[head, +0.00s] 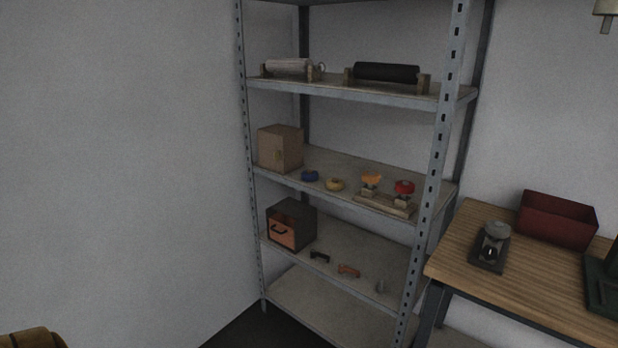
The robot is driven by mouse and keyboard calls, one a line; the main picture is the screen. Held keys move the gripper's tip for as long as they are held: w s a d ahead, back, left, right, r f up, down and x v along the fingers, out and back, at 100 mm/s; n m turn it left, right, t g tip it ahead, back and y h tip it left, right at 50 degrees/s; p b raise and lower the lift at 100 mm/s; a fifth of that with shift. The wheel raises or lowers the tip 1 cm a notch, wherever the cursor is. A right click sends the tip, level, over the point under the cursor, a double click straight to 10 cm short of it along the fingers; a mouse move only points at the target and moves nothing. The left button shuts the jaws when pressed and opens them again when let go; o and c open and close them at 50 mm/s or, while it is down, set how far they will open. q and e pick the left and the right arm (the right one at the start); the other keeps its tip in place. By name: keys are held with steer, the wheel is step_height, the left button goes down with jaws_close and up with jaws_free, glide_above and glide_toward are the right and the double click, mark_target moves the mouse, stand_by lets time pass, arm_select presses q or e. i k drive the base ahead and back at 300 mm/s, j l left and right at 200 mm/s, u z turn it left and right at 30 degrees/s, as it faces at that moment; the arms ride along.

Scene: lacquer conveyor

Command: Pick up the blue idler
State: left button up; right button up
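Neither of my grippers is in view.
On the same shelf are the brown box (279,149) and a wooden stand (386,206) with orange and red pieces. Rollers (386,72) lie above; a drawer box (291,226) stands below. A wooden table (463,239) is at right. A rack post (437,160) stands in front.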

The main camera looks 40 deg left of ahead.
mark_target(307, 176)
steer(key=u, duration=1.25)
steer(key=z, duration=1.75)
steer(key=u, duration=1.65)
